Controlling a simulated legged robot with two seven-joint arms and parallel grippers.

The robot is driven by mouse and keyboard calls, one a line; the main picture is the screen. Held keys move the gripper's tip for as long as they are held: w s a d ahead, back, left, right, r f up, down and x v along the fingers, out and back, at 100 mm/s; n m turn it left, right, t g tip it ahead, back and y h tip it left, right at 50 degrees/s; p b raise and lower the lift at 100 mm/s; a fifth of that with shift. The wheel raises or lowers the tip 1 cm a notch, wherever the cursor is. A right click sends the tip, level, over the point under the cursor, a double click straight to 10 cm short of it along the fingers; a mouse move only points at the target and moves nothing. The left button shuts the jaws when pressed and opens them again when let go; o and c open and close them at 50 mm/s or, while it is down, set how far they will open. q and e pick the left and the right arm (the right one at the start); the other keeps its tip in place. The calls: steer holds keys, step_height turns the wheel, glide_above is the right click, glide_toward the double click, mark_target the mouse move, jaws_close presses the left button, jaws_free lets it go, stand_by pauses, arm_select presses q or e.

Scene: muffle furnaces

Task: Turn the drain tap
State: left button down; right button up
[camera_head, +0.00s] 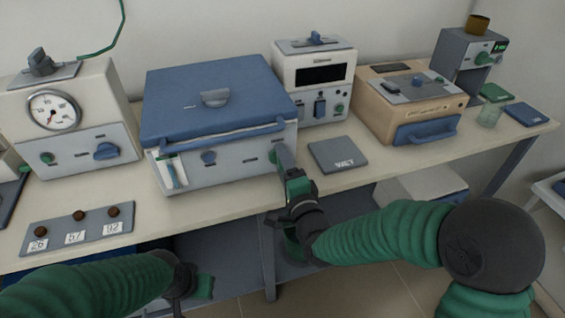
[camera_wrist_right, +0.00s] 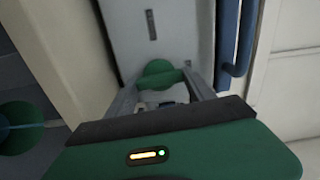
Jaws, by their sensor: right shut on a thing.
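The drain tap is a green knob low on the right of the front panel of the blue-lidded bath (camera_head: 225,165). In the head view my right gripper (camera_head: 281,157) reaches it and mostly covers it. In the right wrist view the green tap (camera_wrist_right: 158,76) sits between the two grey fingers of my right gripper (camera_wrist_right: 161,82), which is shut on it. The tap's handle lies roughly crosswise in that view. My left gripper (camera_head: 200,287) is low in the head view, below the table's front edge, and its fingers are not clear.
A grey WET pad (camera_head: 337,155) lies right of the bath. A grey plate (camera_head: 78,230) with several brown knobs lies at the front left. A gauge unit (camera_head: 62,115) stands left, a beige box (camera_head: 410,105) right.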

arm_select(q)
steer(key=shift+r, duration=0.1)
arm_select(e)
steer(key=shift+d+f+m, duration=0.15)
steer(key=shift+f+m, duration=0.1)
steer(key=shift+m, duration=0.25)
steer(key=o, duration=1.2)
arm_select(q)
steer(key=shift+d, duration=0.1)
arm_select(e)
steer(key=shift+o, duration=0.9)
steer(key=shift+r, duration=0.1)
